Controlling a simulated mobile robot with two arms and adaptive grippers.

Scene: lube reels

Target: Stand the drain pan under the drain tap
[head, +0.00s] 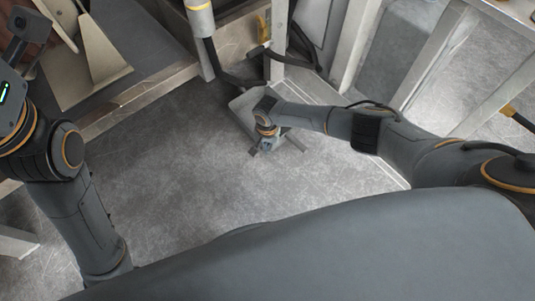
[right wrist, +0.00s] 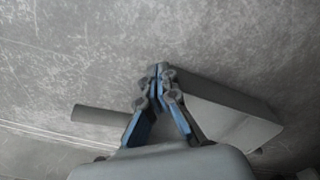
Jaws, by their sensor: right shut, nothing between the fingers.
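A grey, flat, box-like thing, which looks like the drain pan (head: 241,104), lies on the floor near the corner of the frame, partly hidden by my right wrist. In the right wrist view the pan (right wrist: 232,122) is beside and behind the fingers, and a grey round bar (right wrist: 100,115) sticks out on the other side. My right gripper (head: 266,150) is low over the pan's near side. Its fingertips (right wrist: 160,72) are together and empty. A yellow lever (head: 263,28) on the back frame may belong to the drain tap; I cannot be sure. My left gripper's fingers are not visible.
A black hose (head: 235,80) comes down behind the pan from a post with a yellow band (head: 199,5). A metal beam (head: 145,95) edges the floor at the left, and pale frame legs (head: 435,70) stand at the right. The middle floor (head: 180,170) is clear.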

